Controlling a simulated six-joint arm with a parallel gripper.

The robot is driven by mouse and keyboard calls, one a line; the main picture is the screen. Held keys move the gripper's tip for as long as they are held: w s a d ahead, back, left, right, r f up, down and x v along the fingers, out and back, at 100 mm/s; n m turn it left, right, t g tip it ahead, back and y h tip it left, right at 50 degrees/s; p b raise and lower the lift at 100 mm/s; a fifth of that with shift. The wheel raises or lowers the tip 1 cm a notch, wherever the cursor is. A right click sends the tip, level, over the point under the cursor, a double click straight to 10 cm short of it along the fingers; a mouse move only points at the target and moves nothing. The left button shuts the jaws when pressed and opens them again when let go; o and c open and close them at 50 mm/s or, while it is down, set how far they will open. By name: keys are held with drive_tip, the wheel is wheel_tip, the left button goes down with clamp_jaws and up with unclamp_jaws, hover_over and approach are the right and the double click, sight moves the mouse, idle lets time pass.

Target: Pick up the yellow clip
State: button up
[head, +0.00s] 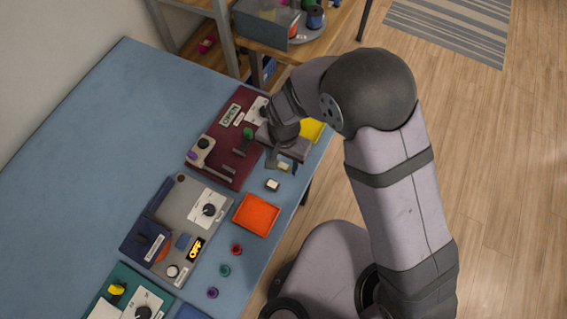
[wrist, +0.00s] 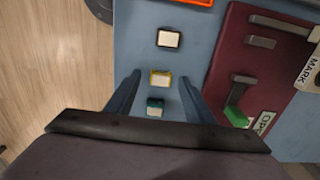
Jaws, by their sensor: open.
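The yellow clip (wrist: 160,78) is a small block with a yellow rim and a pale top, lying on the blue table. It also shows in the head view (head: 284,166), partly covered by my gripper. My gripper (wrist: 159,80) is open, with one finger on each side of the yellow clip in the wrist view. I cannot tell its height above the table. A teal clip (wrist: 155,103) lies close to the yellow one, nearer the gripper body between the fingers. A black clip with a white top (wrist: 168,38) lies farther out, beyond the fingertips.
A dark red panel (wrist: 226,65) with a green-tipped lever (wrist: 236,115) stands close beside one finger. An orange tray (head: 257,214) and a yellow tray (head: 312,130) lie along the table edge. A grey panel (head: 182,208) and several small coloured rings lie farther along.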

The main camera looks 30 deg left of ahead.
drive_tip(key=shift+f, duration=0.35)
drive_tip(key=c, duration=1.1)
drive_tip(key=shift+r, duration=0.1)
